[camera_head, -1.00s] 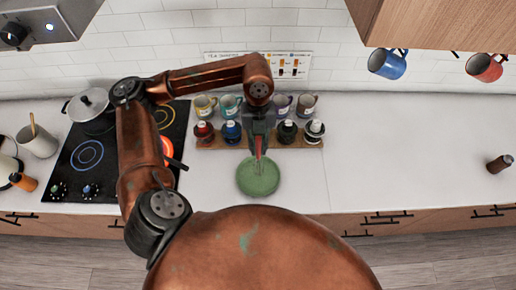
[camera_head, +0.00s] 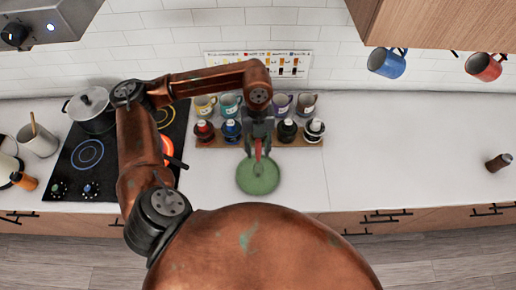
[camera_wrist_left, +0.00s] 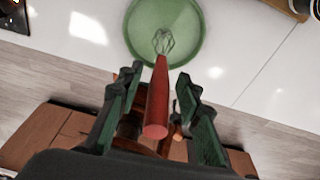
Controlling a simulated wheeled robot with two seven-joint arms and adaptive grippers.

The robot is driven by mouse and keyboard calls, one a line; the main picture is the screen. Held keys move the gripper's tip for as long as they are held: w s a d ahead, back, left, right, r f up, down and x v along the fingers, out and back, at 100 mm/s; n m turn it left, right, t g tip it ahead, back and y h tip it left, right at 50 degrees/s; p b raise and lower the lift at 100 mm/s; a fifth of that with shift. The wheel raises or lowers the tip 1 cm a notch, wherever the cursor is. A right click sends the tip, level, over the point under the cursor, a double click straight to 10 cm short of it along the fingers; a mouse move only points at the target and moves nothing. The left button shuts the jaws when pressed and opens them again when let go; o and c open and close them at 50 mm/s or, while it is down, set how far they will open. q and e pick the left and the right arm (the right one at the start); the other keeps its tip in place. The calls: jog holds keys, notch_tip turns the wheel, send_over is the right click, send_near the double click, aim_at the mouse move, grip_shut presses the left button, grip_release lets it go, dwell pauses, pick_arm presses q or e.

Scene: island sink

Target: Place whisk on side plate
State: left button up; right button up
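The whisk has a red handle (camera_wrist_left: 157,100) and a thin wire head (camera_wrist_left: 163,42). The wire head is over the green side plate (camera_wrist_left: 190,20). The handle extends past the plate's rim, between the fingers of my left gripper (camera_wrist_left: 159,76). The fingers are spread, with a gap on both sides of the handle. In the head view the left gripper (camera_head: 258,150) is just behind the plate (camera_head: 258,185), with the red handle (camera_head: 258,149) between its fingers. I cannot tell whether the handle end rests on anything. My right gripper is not in view.
A wooden rack (camera_head: 212,141) with several bottles and a row of mugs stands behind the plate. A black cooktop (camera_head: 85,160) with a pot (camera_head: 90,108) is at the left. The white counter (camera_head: 410,150) to the right is mostly clear, apart from a small brown bottle (camera_head: 498,163).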

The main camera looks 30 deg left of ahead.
pick_arm(q)
jog(key=shift+r, duration=0.1)
jog(key=shift+r, duration=0.25)
notch_tip(320, 180, up, 12)
jog(key=w+a+b, duration=0.1)
jog(key=shift+w+f, duration=0.25)
jog(key=shift+w, duration=0.05)
